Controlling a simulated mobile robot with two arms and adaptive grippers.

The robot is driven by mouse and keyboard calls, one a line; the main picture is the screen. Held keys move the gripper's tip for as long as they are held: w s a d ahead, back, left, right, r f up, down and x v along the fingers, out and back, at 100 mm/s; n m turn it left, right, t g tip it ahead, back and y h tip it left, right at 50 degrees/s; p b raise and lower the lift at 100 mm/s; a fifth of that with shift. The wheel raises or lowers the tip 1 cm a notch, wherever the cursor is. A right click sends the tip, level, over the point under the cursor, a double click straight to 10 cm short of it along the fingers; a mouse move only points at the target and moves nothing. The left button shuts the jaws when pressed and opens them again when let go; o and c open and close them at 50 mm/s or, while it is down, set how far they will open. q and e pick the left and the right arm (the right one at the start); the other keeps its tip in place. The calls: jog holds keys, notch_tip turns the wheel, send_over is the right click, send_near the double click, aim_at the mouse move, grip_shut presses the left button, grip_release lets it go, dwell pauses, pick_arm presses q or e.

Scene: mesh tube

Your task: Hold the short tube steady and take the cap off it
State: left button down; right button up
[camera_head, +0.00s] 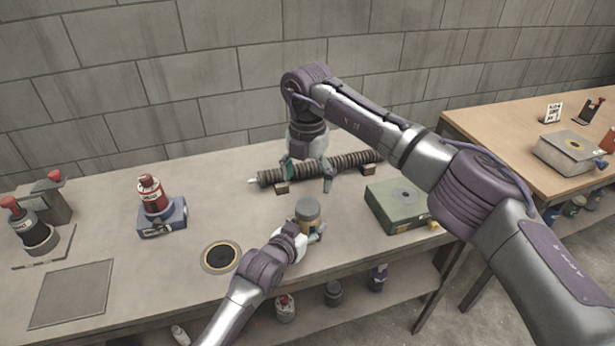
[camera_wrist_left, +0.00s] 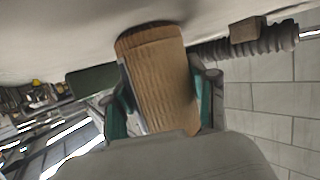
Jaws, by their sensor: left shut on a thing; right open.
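The short tube (camera_head: 307,222) is orange-brown with a grey cap (camera_head: 308,208) on top, and stands upright near the table's front edge. My left gripper (camera_head: 308,236) is shut around its lower part. In the left wrist view the tube (camera_wrist_left: 160,75) shows as a brown ribbed cylinder with a dark rim at one end, between the teal fingers of my left gripper (camera_wrist_left: 162,105); I cannot make out the cap there. My right gripper (camera_head: 308,182) is open and empty, pointing down behind and above the tube, its fingers apart and not touching the cap.
A long ribbed hose (camera_head: 345,163) lies on small blocks behind my right gripper. A green box (camera_head: 397,205) is to the right. A red bottle on a blue base (camera_head: 160,212) and a round black-centred ring (camera_head: 221,257) are left. The table between them is clear.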

aim_at(307, 205)
jog(key=shift+f, duration=4)
jog(key=c, duration=1.2)
jog(key=n, duration=0.7)
jog(key=shift+c, duration=0.2)
jog(key=n, duration=0.4)
jog(key=shift+n, duration=0.4)
jog(key=n, duration=0.9)
jog(key=shift+n, duration=0.3)
jog(key=shift+r, duration=0.2)
